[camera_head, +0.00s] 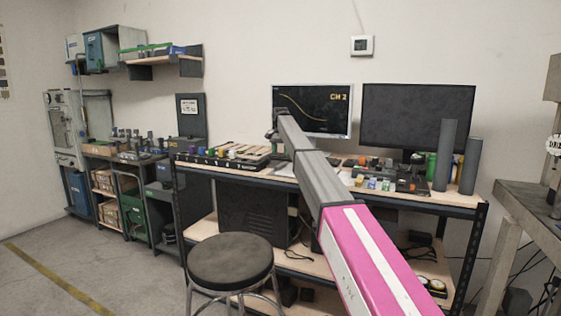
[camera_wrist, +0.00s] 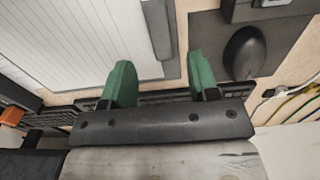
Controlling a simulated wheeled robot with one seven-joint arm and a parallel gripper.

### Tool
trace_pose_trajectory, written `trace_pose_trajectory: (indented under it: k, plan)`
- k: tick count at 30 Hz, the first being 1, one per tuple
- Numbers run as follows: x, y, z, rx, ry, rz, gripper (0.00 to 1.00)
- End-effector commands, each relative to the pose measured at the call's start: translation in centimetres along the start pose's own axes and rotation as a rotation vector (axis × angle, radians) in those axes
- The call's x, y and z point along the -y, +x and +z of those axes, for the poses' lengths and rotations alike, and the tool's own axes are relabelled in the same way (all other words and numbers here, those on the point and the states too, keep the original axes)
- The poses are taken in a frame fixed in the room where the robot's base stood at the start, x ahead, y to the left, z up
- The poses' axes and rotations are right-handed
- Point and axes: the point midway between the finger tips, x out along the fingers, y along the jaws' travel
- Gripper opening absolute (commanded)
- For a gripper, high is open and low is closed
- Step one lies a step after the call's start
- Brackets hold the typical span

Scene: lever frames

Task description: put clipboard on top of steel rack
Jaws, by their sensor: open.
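A flat board with a white lined sheet (camera_wrist: 85,35), which looks like the clipboard, lies on the wooden bench top in the upper left of the wrist view. A dark bar (camera_wrist: 157,28) lies along its right side. Nothing is held. In the head view my arm reaches over the bench and the board is not clearly seen. A dark metal-framed shelf unit (camera_head: 117,196) at left may be the steel rack; I cannot tell for sure.
A black mouse (camera_wrist: 245,52) on a dark pad and several cables (camera_wrist: 290,103) are right of my fingers. Two monitors (camera_head: 415,117) and small items crowd the bench (camera_head: 447,207). A round stool (camera_head: 231,261) stands in front. Floor (camera_head: 125,270) at left is clear.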

Motion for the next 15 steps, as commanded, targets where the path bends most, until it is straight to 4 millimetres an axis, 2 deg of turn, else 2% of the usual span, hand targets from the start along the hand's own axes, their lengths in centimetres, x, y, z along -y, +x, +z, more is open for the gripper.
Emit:
trace_pose_trajectory:
  k: [1,6,10,15]
  plan:
    - [0.1,-1.2,-0.1,-0.001,0.0,-0.001,0.55]
    - [0.1,-3.7,-0.1,-0.001,0.0,0.0,0.55]
    - [0.0,-5.0,0.0,0.0,0.0,0.0,0.55]
    - [0.0,-5.4,0.0,0.001,0.0,0.0,0.55]
